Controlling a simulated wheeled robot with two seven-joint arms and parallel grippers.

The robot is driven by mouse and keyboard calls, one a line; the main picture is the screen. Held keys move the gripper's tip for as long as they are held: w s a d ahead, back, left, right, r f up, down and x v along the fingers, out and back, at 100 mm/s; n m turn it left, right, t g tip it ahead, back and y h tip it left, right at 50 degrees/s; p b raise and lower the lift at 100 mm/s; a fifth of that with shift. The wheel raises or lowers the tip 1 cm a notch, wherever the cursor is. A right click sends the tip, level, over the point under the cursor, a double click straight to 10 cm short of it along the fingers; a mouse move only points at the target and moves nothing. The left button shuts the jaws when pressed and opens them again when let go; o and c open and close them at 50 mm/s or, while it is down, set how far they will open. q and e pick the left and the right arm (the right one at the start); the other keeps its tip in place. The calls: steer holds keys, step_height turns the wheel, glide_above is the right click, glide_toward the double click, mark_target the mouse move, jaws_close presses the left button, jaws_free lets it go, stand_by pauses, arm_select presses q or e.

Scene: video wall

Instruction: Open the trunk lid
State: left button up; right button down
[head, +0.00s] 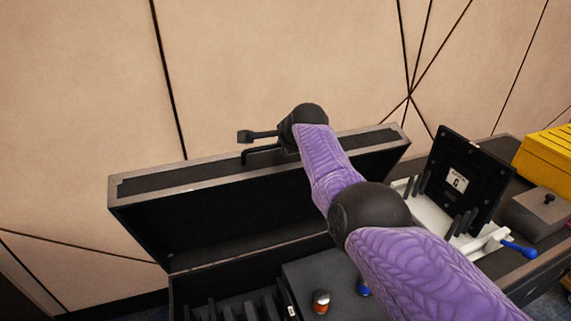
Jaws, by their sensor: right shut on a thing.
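The trunk (220,262) is a black case with grey metal edging, low in the middle of the head view. Its lid (150,205) stands raised at the back, with its dark inside facing me. My right arm, in purple sleeving, reaches across the open trunk from the lower right. My right gripper (246,146) is at the lid's upper edge, shut on the lid; its exact contact is hard to make out. The arm hides part of the lid and of the trunk's right side. My left gripper is not in view.
To the right stand a white fixture with a black panel (470,170), a grey box (538,213) and a yellow case (546,158). A panelled wall is behind.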

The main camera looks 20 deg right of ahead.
steer(key=shift+w, duration=0.1)
stand_by(0.3)
steer(key=c, duration=0.7)
jaws_free()
steer(key=shift+w, duration=0.1)
steer(key=shift+r, duration=0.1)
steer(key=p+v, duration=0.3)
steer(key=p, duration=0.3)
steer(key=shift+a+r, duration=0.1)
steer(key=shift+r, duration=0.4)
steer(key=p+v, duration=0.3)
steer(key=v, duration=0.3)
steer(key=shift+s+f, duration=0.2)
steer(key=shift+s, duration=0.15)
